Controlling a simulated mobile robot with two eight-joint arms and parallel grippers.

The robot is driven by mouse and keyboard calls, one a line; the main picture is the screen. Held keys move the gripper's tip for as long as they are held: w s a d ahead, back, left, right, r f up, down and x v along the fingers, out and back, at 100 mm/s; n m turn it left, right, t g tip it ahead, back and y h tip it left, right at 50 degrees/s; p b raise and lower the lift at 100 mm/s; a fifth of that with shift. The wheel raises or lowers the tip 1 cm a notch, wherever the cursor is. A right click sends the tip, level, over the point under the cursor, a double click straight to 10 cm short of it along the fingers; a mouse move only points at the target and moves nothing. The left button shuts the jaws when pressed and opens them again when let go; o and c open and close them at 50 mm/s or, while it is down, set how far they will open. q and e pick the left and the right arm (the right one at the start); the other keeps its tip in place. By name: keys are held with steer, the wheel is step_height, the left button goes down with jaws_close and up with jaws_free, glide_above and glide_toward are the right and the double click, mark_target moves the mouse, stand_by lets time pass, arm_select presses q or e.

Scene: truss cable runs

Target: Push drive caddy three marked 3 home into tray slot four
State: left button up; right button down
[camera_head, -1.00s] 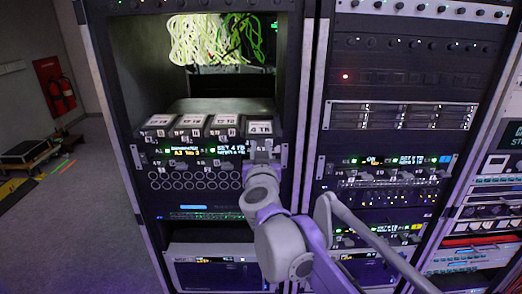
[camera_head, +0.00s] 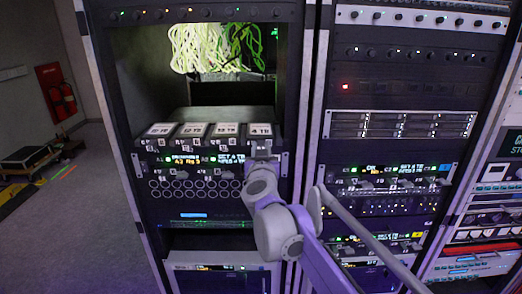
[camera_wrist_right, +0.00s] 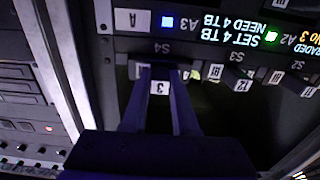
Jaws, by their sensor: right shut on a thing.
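The drive caddy marked 3 (camera_wrist_right: 159,87) shows upside down in the right wrist view, between the fingers of my right gripper, under the slot label S4 (camera_wrist_right: 160,49). My right gripper (camera_head: 262,150) is shut on its front. In the head view the same caddy, topped with a 4 TB label (camera_head: 261,130), is at the right end of the tray (camera_head: 279,164). Its label is about level with its neighbours' labels. The fingers hide part of its front, so I cannot tell if it is fully seated. My left gripper is not in view.
Other labelled caddies (camera_head: 193,130) fill the slots to the left, close beside it. A display (camera_wrist_right: 240,30) reads SET 4 TB, NEED 4 TB, near a lit blue lamp (camera_wrist_right: 167,22). Coiled cables (camera_head: 215,48) hang above. The rack post (camera_head: 308,120) is close on the right.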

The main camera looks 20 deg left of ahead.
steer(key=shift+w, duration=0.3)
steer(key=shift+w+a, duration=0.2)
steer(key=shift+w, duration=0.25)
steer(key=c, duration=0.6)
jaws_free()
steer(key=b+v, duration=0.2)
steer(key=v, duration=0.9)
